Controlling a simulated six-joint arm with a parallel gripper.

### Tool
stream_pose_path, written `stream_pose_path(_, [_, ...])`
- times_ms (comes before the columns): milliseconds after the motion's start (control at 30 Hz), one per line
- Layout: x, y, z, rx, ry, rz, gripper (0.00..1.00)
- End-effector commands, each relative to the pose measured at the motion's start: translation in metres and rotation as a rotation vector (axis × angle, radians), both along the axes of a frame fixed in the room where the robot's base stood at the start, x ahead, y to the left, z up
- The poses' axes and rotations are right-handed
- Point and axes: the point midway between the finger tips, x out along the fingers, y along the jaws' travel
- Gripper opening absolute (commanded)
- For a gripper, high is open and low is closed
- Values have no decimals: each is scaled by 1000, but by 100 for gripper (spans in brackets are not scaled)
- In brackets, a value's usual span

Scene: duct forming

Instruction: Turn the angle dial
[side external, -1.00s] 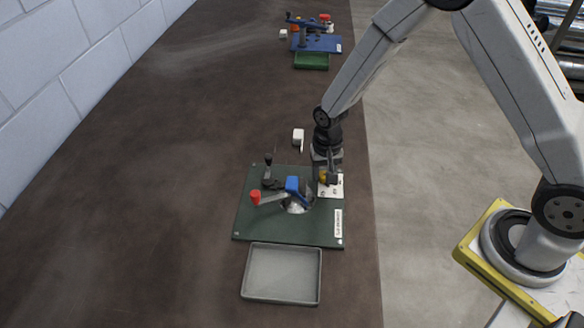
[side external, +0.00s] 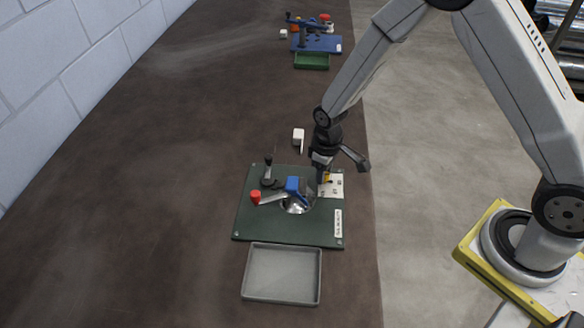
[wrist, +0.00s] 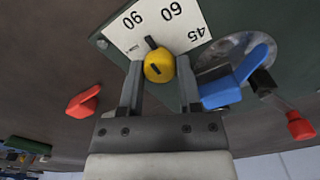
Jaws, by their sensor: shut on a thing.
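The angle dial (wrist: 158,67) is a round yellow knob with a black pointer, and it also shows as a small yellow spot in the side view (side external: 327,179). It sits by a white scale plate (wrist: 155,27) marked 90, 60 and 45. The pointer tip lies between 90 and 60, somewhat closer to 90. My gripper (wrist: 160,72) is shut on the dial, one finger on each side. In the side view my gripper (side external: 325,177) reaches down to the plate's left edge and partly hides the dial.
The green base (side external: 265,225) carries a blue clamp (side external: 292,184), a red-tipped lever (side external: 255,197) and a black-knobbed post (side external: 268,162). A grey tray (side external: 282,273) lies in front. A blue station (side external: 316,43) is far back.

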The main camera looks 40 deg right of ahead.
Motion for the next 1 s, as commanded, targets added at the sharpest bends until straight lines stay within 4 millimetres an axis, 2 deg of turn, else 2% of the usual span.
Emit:
stream_pose_path(233, [0,0,0,0,-1,73,0])
stream_pose_path(667, [0,0,0,-1,-1,83,0])
stream_pose_path(700, [0,0,0,-1,-1,83,56])
stream_pose_path(767, [0,0,0,-1,-1,83,75])
stream_pose_path(800, [0,0,0,0,-1,82,78])
stream_pose_path(1000, [0,0,0,0,-1,81,78])
